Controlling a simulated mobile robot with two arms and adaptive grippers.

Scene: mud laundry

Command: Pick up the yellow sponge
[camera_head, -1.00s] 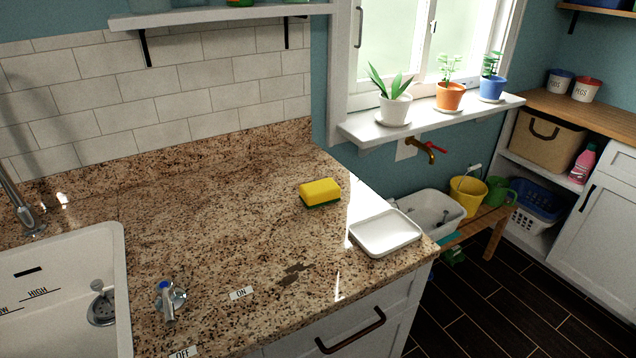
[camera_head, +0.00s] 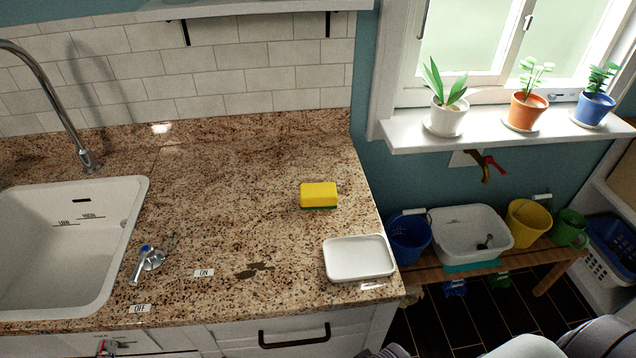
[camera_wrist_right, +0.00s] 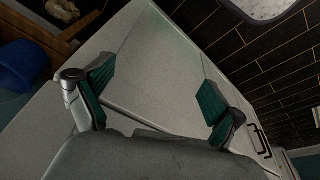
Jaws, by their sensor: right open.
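The yellow sponge (camera_head: 319,194) with a green underside lies on the granite counter (camera_head: 230,215), behind and left of the white tray (camera_head: 358,258). My right gripper (camera_wrist_right: 155,92) is open and empty in the right wrist view, its two green-padded fingers spread in front of a pale cabinet side (camera_wrist_right: 165,60). The sponge does not show in that view. In the head view, part of my right arm shows at the bottom right, apart from the sponge. My left gripper is not in view.
A white sink (camera_head: 60,250) with a tap (camera_head: 85,160) is at the left. A small valve (camera_head: 150,258) stands beside it. Potted plants line the window sill (camera_head: 500,135). A bench with a white basin (camera_head: 470,235) and buckets stands right of the counter. The counter around the sponge is clear.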

